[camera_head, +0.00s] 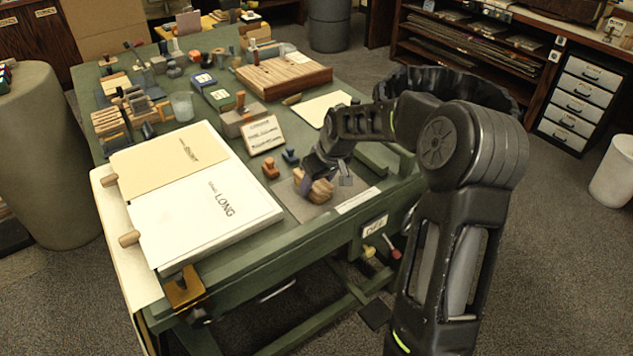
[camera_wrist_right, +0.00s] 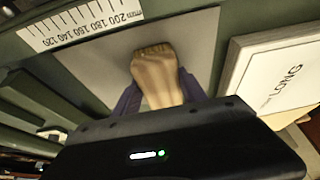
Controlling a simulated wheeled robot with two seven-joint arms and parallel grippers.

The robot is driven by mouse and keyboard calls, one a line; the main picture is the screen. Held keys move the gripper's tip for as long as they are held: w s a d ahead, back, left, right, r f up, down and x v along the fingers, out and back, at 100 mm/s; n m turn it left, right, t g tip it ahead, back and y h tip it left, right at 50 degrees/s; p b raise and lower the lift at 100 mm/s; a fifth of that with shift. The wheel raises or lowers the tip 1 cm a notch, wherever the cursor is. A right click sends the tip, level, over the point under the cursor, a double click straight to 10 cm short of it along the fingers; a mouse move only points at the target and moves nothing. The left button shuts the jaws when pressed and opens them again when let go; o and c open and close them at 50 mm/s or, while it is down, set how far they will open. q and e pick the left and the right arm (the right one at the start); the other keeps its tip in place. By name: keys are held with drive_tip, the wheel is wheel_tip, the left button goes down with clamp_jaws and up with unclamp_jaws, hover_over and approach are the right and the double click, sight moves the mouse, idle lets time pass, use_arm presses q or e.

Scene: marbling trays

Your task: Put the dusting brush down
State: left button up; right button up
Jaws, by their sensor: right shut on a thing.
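The dusting brush (camera_head: 317,190) is a light-brown piece low over or on a grey mat (camera_head: 299,204) near the table's front right edge. My right gripper (camera_head: 318,180) is shut on it, with its fingers on either side. In the right wrist view the brush (camera_wrist_right: 157,75) shows between the purple-grey fingers, with the grey mat (camera_wrist_right: 205,35) beneath it. Whether the brush touches the mat I cannot tell. My left gripper is not in view.
A white scale strip (camera_head: 357,200) runs along the mat's right side. The green table (camera_head: 300,240) has crowded tools at the back.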

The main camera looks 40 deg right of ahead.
drive_tip(key=shift+f, duration=0.15)
drive_tip(key=o, duration=1.2)
drive_tip(key=shift+r, duration=0.3)
drive_tip(key=shift+s+r, duration=0.1)
drive_tip(key=shift+r, duration=0.15)
drive_tip(key=v, duration=1.1)
drive_tip(key=shift+r, duration=0.15)
